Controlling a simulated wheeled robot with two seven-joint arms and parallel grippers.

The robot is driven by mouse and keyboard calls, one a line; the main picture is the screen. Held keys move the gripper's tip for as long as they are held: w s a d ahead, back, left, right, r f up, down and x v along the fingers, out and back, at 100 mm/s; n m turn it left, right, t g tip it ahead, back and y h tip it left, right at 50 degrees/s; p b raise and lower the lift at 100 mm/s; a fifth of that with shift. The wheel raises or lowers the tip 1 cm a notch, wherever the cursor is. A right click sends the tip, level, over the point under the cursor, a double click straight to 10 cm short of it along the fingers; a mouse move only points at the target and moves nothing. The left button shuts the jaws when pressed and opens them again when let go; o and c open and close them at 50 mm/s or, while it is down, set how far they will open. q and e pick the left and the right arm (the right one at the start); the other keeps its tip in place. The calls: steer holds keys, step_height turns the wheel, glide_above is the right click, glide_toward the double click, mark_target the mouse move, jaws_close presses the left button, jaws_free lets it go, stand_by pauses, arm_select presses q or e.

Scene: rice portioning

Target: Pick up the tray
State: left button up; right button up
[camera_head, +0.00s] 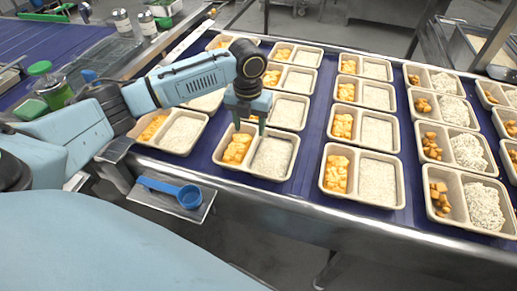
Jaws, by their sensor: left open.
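Several two-part trays stand in rows on the blue belt (307,178). Each holds orange chunks in the left part and white rice in the right part. My left gripper (250,126) points down over the back edge of a tray (246,175) in the front row. It is open, with its fingertips close to that tray's rim near the divider; I cannot tell whether they touch it. The gripper and wrist partly hide the trays behind. My right gripper is out of view.
A blue scoop (188,196) lies on a small metal shelf (160,203) at the belt's front edge. A steel rail (350,230) runs along the front. Neighbouring trays stand close on both sides. A jar with a green lid (52,87) stands at the left.

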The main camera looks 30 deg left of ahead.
mark_target(252, 146)
arm_select(q)
step_height(252, 146, down, 3)
steer(key=shift+s+f, duration=0.1)
steer(key=shift+d+f, duration=0.15)
steer(key=shift+f, duration=1.45)
steer(key=shift+d+f, duration=0.15)
steer(key=shift+f, duration=1.4)
steer(key=shift+r, duration=0.1)
steer(key=c, duration=1.1)
